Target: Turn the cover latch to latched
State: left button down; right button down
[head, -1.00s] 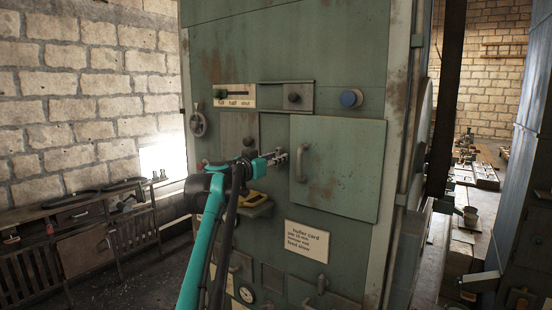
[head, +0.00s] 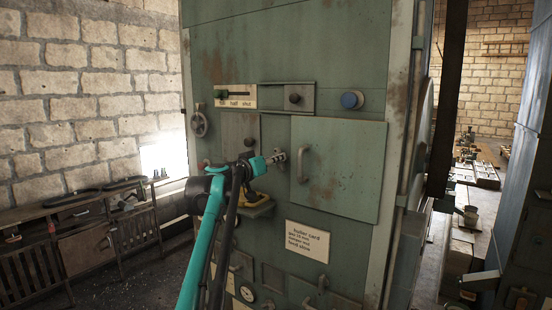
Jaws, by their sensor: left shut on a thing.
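The tall green cabinet (head: 350,60) fills the middle of the head view. A square green cover (head: 345,185) with a curved handle (head: 302,165) is on its front. My left gripper (head: 279,158) is at the cover's left edge, just left of the handle. It is shut on a small part there, which appears to be the cover latch. The fingers hide most of that part, so its angle cannot be read. My right gripper is not in view.
A slider plate (head: 235,97) marked full, half, shut, a dark knob (head: 294,97) and a blue button (head: 351,99) sit above. A handwheel (head: 199,124) is at the left. A yellow-handled item (head: 255,198) rests on a small shelf below my arm. A paper card (head: 307,241) is below the cover.

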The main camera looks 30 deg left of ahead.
pick_arm(q)
jog(key=n, duration=0.4)
jog(key=n+p, duration=0.1)
jog(key=n, duration=0.9)
jog(key=shift+a+f, duration=0.25)
jog(key=shift+a, duration=0.05)
jog(key=shift+n, duration=0.3)
jog(key=c, duration=1.8)
grip_release()
jog(key=shift+f, duration=0.1)
